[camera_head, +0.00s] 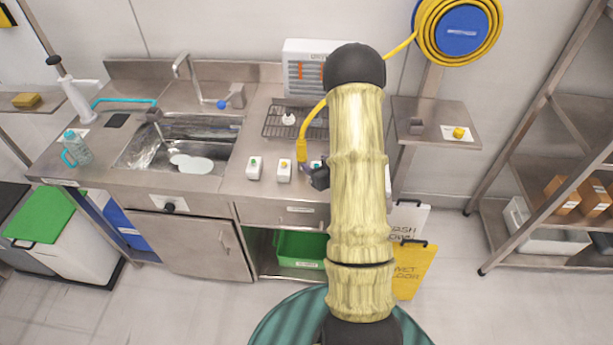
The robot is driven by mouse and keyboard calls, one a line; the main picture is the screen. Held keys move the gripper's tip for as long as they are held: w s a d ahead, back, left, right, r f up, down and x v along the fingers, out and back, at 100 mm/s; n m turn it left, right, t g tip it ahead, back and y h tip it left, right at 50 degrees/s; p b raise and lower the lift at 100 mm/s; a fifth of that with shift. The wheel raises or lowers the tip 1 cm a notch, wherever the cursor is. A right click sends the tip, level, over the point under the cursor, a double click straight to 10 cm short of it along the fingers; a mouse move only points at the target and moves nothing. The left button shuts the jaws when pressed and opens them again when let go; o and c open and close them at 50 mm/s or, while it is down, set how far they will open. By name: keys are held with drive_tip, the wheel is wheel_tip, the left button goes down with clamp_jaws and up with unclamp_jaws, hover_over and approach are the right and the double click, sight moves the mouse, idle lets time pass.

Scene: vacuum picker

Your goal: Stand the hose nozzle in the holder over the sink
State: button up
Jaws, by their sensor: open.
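A yellow hose ends in a yellow nozzle (302,150), which is upright above the counter near the rack. My gripper (316,178) is open, just below and to the right of the nozzle. My arm hides much of it, and I cannot tell whether it touches the nozzle. I cannot tell which block is the holder.
A tap (181,66) rises behind the sink. Small white boxes with coloured buttons (284,171) stand on the counter in front of a wire rack (272,123). A blue bottle (76,149) stands at the left. The yellow hose reel (459,32) hangs at top right.

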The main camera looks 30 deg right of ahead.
drive_tip(key=s+a+r+g, duration=0.5)
drive_tip(key=s+a+r, duration=0.1)
drive_tip(key=s+a, duration=0.2)
drive_tip(key=s+a+r+g, duration=0.5)
drive_tip(key=s+a, duration=0.4)
drive_tip(key=a, duration=0.2)
drive_tip(key=shift+a+r+g, duration=0.3)
drive_tip(key=shift+r, duration=0.2)
drive_tip(key=shift+c, duration=0.2)
drive_tip(key=shift+c, duration=1.4)
drive_tip(key=shift+d, duration=0.1)
